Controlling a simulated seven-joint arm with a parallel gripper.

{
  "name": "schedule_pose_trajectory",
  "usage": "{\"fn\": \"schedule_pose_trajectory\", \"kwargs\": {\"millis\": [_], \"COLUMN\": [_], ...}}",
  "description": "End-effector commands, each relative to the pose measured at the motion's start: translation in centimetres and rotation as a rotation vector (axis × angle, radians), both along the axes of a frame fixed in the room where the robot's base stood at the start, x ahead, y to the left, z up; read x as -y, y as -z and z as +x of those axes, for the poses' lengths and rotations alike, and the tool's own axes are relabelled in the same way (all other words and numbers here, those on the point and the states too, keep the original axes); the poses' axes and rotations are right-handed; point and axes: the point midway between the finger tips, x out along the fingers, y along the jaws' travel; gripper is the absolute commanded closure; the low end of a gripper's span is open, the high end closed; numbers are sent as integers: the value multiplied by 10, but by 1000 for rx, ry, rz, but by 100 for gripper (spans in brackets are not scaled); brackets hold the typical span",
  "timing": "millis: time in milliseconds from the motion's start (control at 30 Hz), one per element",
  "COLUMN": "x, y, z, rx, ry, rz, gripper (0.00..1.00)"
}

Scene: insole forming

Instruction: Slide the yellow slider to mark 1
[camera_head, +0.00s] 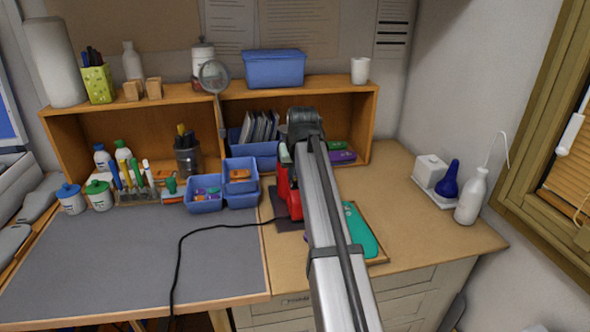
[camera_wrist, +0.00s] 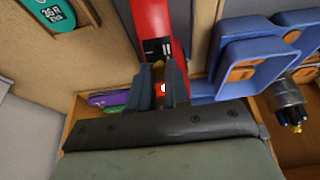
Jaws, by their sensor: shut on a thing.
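A red device (camera_head: 283,188) stands on the worktop, largely hidden behind my arm in the head view. In the wrist view the red device (camera_wrist: 163,18) runs up from between my fingers, with a dark slotted part at its near end. My gripper (camera_wrist: 162,68) is at that end, its two dark fingers close together. A small yellow piece (camera_wrist: 159,65), which looks like the yellow slider, shows between the fingertips and is mostly covered by them. A small white mark on red shows just below it. I cannot read the mark numbers. In the head view the fingertips are hidden.
A teal insole form (camera_head: 358,232) lies on a wooden board right of my arm. Blue bins (camera_head: 205,206) stand to the left of the red device. A black cable (camera_head: 205,231) crosses the grey mat (camera_head: 120,260).

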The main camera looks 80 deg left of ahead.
Motion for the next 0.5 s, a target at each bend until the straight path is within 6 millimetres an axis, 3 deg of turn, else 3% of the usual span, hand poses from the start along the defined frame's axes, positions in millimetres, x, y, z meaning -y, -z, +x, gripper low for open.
{"fn": "schedule_pose_trajectory", "kwargs": {"millis": [67,100,300,367,500], "x": [0,0,0,0,0], "y": [0,0,0,0,0], "z": [0,0,0,0,0], "rx": [0,0,0,0,0], "ry": [0,0,0,0,0], "rz": [-1,-1,0,0,0], "gripper": [100,82,63,57,56]}}
